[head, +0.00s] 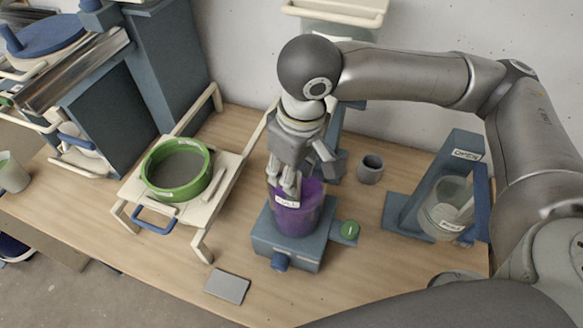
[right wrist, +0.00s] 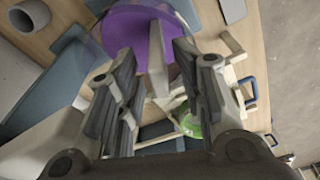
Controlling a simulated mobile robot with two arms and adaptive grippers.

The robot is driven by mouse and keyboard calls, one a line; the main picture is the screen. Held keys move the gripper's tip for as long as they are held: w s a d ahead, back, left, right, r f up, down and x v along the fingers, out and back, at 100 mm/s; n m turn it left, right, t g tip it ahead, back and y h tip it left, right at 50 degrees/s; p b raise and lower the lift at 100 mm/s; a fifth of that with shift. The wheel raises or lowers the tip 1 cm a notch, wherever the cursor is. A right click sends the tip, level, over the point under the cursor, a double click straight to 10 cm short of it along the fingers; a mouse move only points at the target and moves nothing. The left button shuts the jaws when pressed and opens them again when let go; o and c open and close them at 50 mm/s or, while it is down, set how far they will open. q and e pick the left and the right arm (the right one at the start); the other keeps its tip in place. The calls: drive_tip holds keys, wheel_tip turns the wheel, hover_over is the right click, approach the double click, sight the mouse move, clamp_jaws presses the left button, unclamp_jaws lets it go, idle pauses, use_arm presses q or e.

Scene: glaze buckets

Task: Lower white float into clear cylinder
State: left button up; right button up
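A see-through vessel with purple contents (head: 297,212) stands on a blue-grey stand (head: 290,245) near the table's middle and bears a white label. My right gripper (head: 284,190) is at its rim, pointing down. In the right wrist view the purple surface (right wrist: 150,45) lies beyond my fingers (right wrist: 152,70). A thin white piece (right wrist: 157,62), perhaps the float, shows between the parted fingers, with gaps on both sides. Whether it touches the purple contents is unclear. Another clear cylinder (head: 436,215) with a white piece inside stands at the right. My left gripper is out of view.
A green ring-shaped sieve (head: 178,185) sits on a cream rack (head: 135,188) to the left. A small grey cup (head: 370,169) stands behind, a blue-grey frame marked OPEN (head: 466,155) at right. A grey plate (head: 227,286) lies at the front; the table around it is clear.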

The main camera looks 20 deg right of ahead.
wheel_tip(320, 180, up, 12)
drive_tip(key=s, duration=0.1)
drive_tip(key=shift+d, duration=0.4)
drive_tip(key=shift+s+f, duration=0.15)
